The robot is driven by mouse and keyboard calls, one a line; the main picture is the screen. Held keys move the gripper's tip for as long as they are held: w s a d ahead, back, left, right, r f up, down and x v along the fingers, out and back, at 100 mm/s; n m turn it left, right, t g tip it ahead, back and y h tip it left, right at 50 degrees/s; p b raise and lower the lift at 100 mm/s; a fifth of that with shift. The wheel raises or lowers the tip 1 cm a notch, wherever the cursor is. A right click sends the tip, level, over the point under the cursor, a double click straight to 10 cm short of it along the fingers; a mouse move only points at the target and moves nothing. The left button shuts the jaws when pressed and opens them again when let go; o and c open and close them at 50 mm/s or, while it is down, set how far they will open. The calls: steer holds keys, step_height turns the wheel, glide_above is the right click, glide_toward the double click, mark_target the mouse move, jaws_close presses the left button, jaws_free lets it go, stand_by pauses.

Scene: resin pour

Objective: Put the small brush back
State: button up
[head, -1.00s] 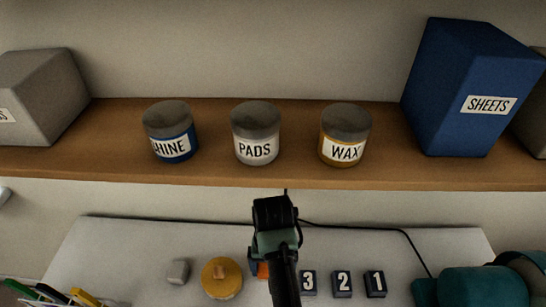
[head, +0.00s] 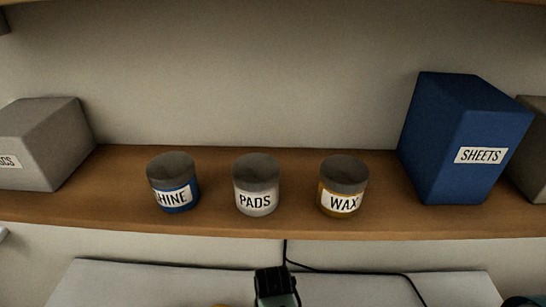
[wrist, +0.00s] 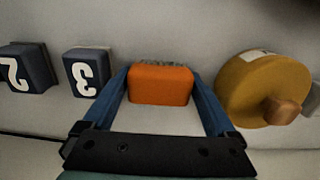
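The small brush (wrist: 161,85) is an orange block with grey bristles along its far edge. In the wrist view it sits between the two blue fingers of my gripper (wrist: 162,84). The fingers lie against its left and right sides with no clear gap, so my gripper looks shut on it. I cannot tell whether the brush is lifted off the pale worktop. In the head view my gripper's fingers and the brush are out of frame; only the dark top of my arm end shows at the bottom edge.
A yellow round tin with a knob (wrist: 262,92) stands close right of the brush in the wrist view. Number blocks 3 (wrist: 86,73) and 2 (wrist: 27,68) stand left. Above the worktop (head: 150,285), a wooden shelf (head: 110,190) holds jars, a blue SHEETS box (head: 465,130) and grey boxes.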

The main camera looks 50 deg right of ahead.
steer(key=shift+o, duration=0.2)
steer(key=shift+r, duration=3.9)
